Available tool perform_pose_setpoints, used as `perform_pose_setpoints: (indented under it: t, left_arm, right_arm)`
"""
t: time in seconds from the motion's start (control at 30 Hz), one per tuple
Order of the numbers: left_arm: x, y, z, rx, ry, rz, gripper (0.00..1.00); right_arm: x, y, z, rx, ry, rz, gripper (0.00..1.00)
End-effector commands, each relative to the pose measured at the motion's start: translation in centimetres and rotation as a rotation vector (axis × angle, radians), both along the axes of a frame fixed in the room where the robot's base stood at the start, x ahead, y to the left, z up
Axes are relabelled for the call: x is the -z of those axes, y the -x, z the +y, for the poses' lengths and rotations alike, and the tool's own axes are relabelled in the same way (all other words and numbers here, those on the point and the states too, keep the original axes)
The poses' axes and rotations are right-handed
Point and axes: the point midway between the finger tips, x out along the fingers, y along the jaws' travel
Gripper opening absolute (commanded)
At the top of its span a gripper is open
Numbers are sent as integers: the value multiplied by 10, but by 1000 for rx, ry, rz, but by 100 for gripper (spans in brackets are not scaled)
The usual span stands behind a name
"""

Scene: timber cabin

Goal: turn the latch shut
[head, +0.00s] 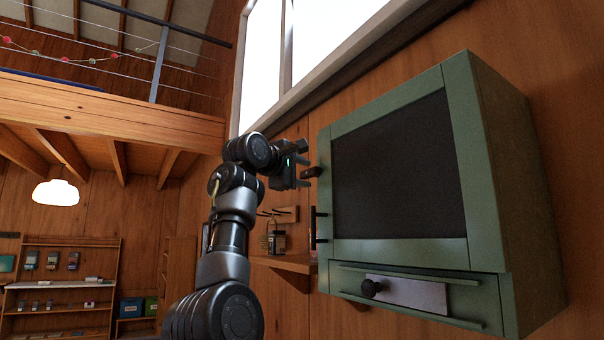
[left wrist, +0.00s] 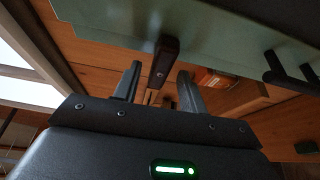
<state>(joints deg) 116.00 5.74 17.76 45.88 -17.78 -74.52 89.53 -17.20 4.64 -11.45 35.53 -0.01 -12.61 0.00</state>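The green cabinet (head: 487,190) with a dark door panel (head: 400,170) hangs on the timber wall at the right of the head view; its door looks closed. A small brown latch (head: 312,172) sits at the door's left edge. In the left wrist view the latch (left wrist: 166,62) is a dark brown block with a screw, against the green cabinet. My left gripper (head: 303,165) is open beside the latch. Its two fingers (left wrist: 158,86) point toward the latch, which appears between them; I cannot tell whether they touch it. My right gripper is not in view.
A black bar handle (head: 318,227) is on the door below the latch. A wooden wall shelf (head: 285,263) with a lantern (head: 276,240) stands behind my left arm. A window (head: 300,50) is above.

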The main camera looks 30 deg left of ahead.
Motion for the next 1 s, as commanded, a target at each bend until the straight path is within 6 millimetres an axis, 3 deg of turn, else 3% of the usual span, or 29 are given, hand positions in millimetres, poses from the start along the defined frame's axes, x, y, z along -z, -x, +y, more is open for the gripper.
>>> perform_pose_setpoints:
  t: [0.27,0.5,0.7,1.0]
  left_arm:
    - [3,13,2,0,0,-3,42]
    - [6,59,8,0,2,-5,42]
    - [3,92,13,0,1,-3,42]
    - [0,108,16,-1,0,0,42]
  right_arm:
    - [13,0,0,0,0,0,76]
    - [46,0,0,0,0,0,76]
    - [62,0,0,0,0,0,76]
    - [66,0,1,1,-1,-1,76]
